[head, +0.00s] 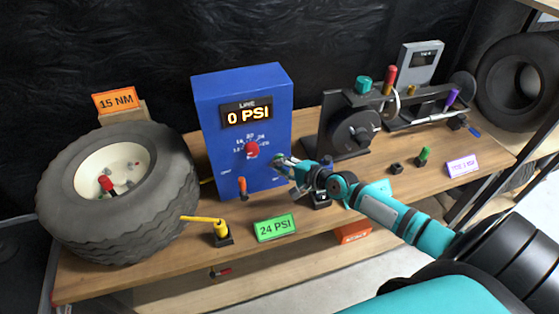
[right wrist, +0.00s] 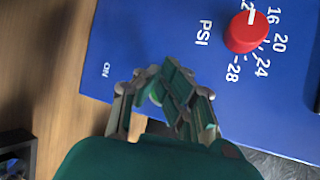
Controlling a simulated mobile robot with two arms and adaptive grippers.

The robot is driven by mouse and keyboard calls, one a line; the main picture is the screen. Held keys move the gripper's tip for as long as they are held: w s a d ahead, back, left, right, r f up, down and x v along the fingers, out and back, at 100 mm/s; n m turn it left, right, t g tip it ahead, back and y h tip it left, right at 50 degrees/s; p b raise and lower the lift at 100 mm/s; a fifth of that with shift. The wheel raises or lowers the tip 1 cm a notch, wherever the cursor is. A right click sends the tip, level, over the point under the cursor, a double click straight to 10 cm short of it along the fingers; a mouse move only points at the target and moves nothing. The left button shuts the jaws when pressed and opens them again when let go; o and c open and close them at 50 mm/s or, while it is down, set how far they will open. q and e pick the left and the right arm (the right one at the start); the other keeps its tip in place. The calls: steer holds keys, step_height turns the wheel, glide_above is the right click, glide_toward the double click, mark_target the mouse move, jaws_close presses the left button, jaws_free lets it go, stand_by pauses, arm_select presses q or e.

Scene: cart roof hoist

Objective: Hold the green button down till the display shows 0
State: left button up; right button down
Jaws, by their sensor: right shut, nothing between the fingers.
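The blue box (head: 215,120) stands upright on the wooden bench. Its display (head: 246,114) is headed LINE and reads 0 PSI. A red knob (head: 251,150) sits below the display, and it also shows in the right wrist view (right wrist: 246,33). My right gripper (head: 281,161) is shut and empty at the lower right of the box's front, with its fingers toward the blue face (right wrist: 165,80). I cannot make out the green button for certain; the fingers cover that part of the face. Whether the fingertips touch it cannot be told. My left gripper is out of view.
A large tyre (head: 165,215) lies left of the box. A yellow-handled tool (head: 221,236) and a green 24 PSI card (head: 275,228) are in front. A black wheel fixture (head: 350,130) stands to the right.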

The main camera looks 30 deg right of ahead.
steer(key=shift+s, duration=0.1)
stand_by(0.7)
steer(key=shift+s+a+p, duration=0.2)
steer(key=shift+s+p, duration=0.25)
steer(key=shift+s, duration=0.25)
steer(key=s+p, duration=0.1)
steer(key=s, duration=0.1)
steer(key=s+a+p, duration=0.1)
steer(key=s, duration=0.2)
steer(key=shift+a, duration=0.1)
stand_by(0.5)
